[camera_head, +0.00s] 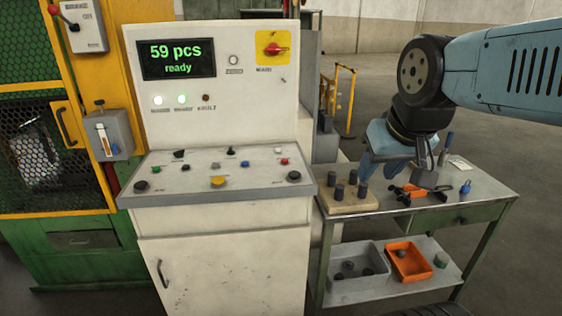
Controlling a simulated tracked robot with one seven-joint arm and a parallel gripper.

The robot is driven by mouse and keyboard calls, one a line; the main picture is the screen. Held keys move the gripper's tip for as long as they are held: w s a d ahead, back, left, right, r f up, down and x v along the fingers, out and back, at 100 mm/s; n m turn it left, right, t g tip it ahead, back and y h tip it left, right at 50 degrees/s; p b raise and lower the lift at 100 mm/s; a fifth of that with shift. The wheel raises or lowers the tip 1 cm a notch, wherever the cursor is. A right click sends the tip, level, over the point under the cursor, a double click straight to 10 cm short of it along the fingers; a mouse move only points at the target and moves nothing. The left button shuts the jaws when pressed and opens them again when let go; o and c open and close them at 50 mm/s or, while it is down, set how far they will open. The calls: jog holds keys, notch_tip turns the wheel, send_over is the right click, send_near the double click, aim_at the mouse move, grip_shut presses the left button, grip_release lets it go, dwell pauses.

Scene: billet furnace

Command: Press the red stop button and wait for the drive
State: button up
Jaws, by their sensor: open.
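A small red button (284,161) sits on the right side of the sloping panel of the white control console (210,235). It is the only small red button I make out on that panel; its label is too small to read. The display (177,58) reads "59 pcs ready". Two lamps below it glow, one white (157,100) and one green (182,99); the fault lamp (206,98) looks dark. My gripper (394,168) is open and appears empty, pointing down over the workbench, right of the console and apart from the button.
A yellow button (218,181) and black knobs share the panel. A red rotary switch (275,49) sits on a yellow plate above. The workbench (470,187) holds a wooden block (345,204) with dark pegs and several tools. A green-and-yellow machine (50,150) stands left.

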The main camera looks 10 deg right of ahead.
grip_shut()
dwell(1.5)
